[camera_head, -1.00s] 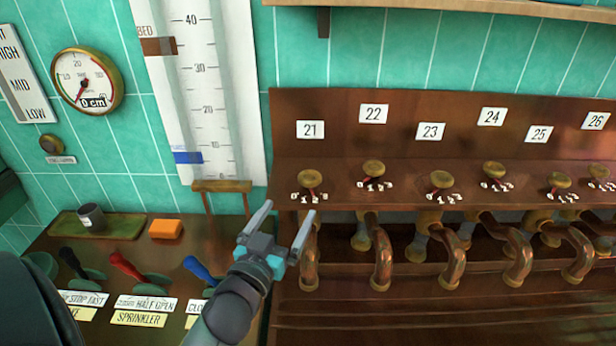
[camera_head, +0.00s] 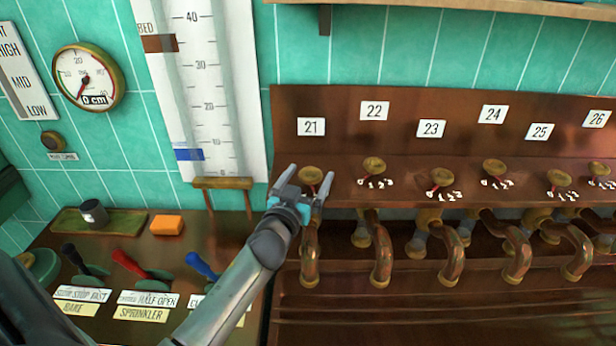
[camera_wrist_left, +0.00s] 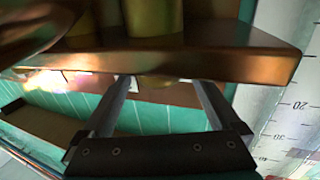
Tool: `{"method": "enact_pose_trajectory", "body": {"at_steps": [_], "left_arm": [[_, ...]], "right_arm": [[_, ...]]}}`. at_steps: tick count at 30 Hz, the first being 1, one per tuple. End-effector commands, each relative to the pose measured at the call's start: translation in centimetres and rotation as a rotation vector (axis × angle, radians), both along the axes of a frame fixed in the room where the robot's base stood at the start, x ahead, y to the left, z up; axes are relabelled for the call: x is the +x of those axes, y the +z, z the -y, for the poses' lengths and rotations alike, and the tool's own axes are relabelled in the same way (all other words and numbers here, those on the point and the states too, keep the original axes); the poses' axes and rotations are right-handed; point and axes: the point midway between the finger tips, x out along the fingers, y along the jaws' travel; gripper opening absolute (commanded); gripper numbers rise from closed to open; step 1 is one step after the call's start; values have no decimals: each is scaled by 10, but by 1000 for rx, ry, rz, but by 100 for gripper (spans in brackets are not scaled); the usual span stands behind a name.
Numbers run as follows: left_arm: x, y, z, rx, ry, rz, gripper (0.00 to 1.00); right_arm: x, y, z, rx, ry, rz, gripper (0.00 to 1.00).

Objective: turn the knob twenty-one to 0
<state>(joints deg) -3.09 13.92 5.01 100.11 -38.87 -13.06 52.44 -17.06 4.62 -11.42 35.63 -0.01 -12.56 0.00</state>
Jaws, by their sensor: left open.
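Knob twenty-one (camera_head: 310,174) is a round brass knob on the wooden ledge, under the white label 21 (camera_head: 311,127). My left gripper (camera_head: 309,175) is open, with its two fingers to the left and right of the knob in the head view; I cannot tell whether they touch it. The gripper covers the number marks below this knob, so its setting cannot be read. In the left wrist view, the open fingers (camera_wrist_left: 162,83) reach toward the ledge edge (camera_wrist_left: 170,64), with a blurred brass shape between them. My right gripper is not in view.
Knob twenty-two (camera_head: 374,165) and several more brass knobs stand to the right along the ledge. Curved copper pipes (camera_head: 381,262) hang below. At the left are levers (camera_head: 128,263), an orange block (camera_head: 167,224) and a tall scale (camera_head: 205,90) on the wall.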

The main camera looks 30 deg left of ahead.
Motion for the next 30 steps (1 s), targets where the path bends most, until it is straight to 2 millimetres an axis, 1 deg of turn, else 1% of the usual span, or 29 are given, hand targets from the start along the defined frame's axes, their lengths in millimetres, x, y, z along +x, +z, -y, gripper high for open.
{"method": "enact_pose_trajectory", "body": {"at_steps": [7, 27, 30], "left_arm": [[0, 0, 0, 1, 0, 0, 95], [0, 0, 0, 0, -1, -1, 20], [0, 0, 0, 0, -1, -1, 11]], "right_arm": [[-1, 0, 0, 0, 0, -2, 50], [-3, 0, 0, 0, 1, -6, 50], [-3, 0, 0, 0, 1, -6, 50]]}}
